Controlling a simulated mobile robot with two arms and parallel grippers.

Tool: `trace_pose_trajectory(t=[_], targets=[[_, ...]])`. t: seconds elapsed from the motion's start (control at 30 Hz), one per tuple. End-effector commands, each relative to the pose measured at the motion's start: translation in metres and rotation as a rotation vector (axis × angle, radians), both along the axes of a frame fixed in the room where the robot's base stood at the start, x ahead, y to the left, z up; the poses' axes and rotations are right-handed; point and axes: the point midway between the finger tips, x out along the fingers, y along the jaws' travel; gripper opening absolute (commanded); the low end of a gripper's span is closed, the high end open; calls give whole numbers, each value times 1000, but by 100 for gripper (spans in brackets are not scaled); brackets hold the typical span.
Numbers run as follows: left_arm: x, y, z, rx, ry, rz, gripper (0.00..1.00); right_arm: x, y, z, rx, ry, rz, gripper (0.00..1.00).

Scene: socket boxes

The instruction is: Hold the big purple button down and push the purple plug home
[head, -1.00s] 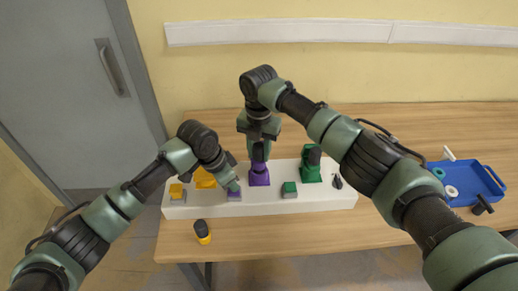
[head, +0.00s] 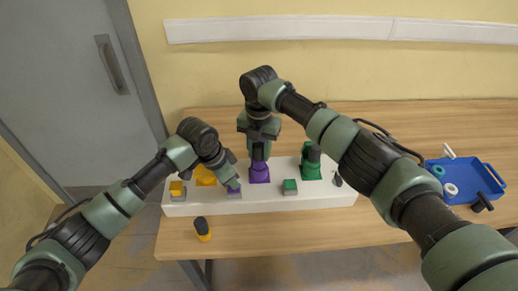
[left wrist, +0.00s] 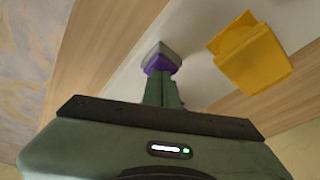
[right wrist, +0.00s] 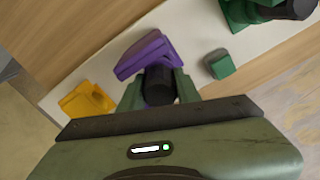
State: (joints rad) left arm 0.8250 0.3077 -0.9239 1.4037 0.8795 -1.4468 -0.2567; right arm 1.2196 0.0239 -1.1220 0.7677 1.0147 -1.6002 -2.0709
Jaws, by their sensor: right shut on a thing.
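The purple socket (head: 260,174) stands on a long white board, and it also shows in the right wrist view (right wrist: 146,54). My right gripper (head: 260,153) is above it, shut on a dark cylindrical plug (right wrist: 159,86). The plug's lower end is at the socket; how deep it sits is hidden. The purple button (head: 234,191) is on a grey base at the board's front edge. My left gripper (head: 232,183) is shut, with its fingertips against the purple button (left wrist: 160,64). I cannot tell how far the button is pressed.
The white board (head: 330,196) also carries a yellow socket (head: 205,177), yellow button (head: 176,188), green button (head: 290,186) and green socket (head: 311,169) with a dark plug. A yellow-and-black plug (head: 202,229) stands in front. A blue tray (head: 470,186) lies right.

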Motion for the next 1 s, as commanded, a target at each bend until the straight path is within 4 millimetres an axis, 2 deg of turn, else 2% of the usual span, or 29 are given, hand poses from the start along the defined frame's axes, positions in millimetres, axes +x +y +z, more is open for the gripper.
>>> trace_pose_trajectory(t=[0.03, 0.83, 0.87, 0.93, 1.0], targets=[[-5, 1, -7, 7, 16, -2, 0, 0, 0, -2, 0, 0, 0, 0], [-5, 1, -7, 7, 16, -1, 0, 0, 0, -23, 0, 1, -1, 0], [-5, 1, -7, 7, 16, -1, 0, 0, 0, -23, 0, 1, -1, 35], [-5, 1, -7, 7, 16, -2, 0, 0, 0, -23, 0, 0, -1, 55], [-5, 1, -7, 7, 16, -2, 0, 0, 0, -23, 0, 0, -1, 58]])
